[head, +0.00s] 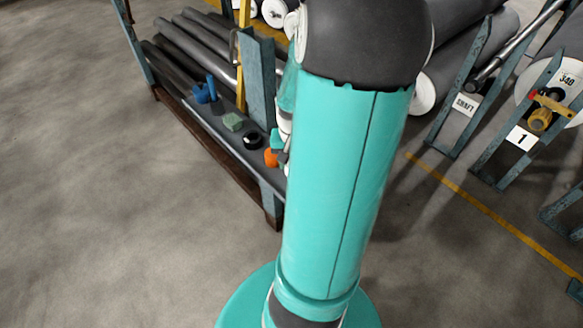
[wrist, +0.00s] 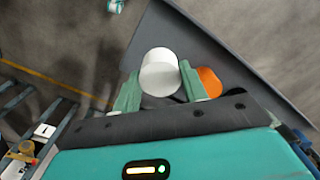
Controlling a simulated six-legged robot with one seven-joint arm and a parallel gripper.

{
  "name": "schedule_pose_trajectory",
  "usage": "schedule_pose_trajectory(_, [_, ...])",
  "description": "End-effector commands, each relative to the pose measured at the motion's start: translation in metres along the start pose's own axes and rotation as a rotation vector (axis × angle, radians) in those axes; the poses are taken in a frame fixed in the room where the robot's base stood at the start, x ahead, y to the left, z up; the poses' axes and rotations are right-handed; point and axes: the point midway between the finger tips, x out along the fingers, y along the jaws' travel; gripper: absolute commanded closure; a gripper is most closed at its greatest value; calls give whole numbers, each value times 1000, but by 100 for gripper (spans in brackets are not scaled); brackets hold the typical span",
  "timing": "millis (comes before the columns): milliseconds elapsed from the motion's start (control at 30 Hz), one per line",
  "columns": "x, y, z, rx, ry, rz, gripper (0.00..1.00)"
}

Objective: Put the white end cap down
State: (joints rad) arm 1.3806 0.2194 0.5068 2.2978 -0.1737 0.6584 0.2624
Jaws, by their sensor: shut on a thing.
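The white end cap (wrist: 161,66) is a round white piece between the two green fingers of my gripper (wrist: 159,74) in the wrist view. My gripper is shut on it. The cap shows against the grey shelf board (wrist: 205,50), close to the shelf's edge. Whether it touches the board I cannot tell. In the head view my own arm hides most of the gripper and I cannot make out the cap; the same shelf board (head: 217,122) shows left of the arm.
An orange piece (wrist: 209,82) lies just right of the right finger. The head view also shows a black ring (head: 253,141), a green block (head: 233,121) and a blue piece (head: 204,92) along the shelf.

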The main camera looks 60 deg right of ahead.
Motion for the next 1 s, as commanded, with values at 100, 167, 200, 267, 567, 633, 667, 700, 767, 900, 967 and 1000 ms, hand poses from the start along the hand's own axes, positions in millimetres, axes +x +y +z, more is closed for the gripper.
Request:
schedule_pose_trajectory(100, [13, -6, -2, -2, -5, -2, 72])
schedule_pose_trajectory(167, [22, -5, -2, -1, -5, -1, 72])
schedule_pose_trajectory(200, [28, -5, -2, -2, -5, -1, 72])
schedule_pose_trajectory(267, [34, -5, -2, -1, -3, -1, 72])
schedule_pose_trajectory(567, [36, -4, -2, -1, 0, 0, 45])
schedule_pose_trajectory(633, [36, -4, -2, -1, 0, 0, 35])
schedule_pose_trajectory(667, [36, -4, -2, -1, 0, 0, 35])
schedule_pose_trajectory(700, [36, -4, -2, -1, 0, 0, 35])
schedule_pose_trajectory(767, [36, -4, -2, -1, 0, 0, 35])
schedule_pose_trajectory(900, [36, -4, -2, -1, 0, 0, 35])
schedule_pose_trajectory(967, [33, -4, -2, 0, 1, 0, 35])
schedule_pose_trajectory(1000, [31, -4, -3, 1, 2, 1, 35])
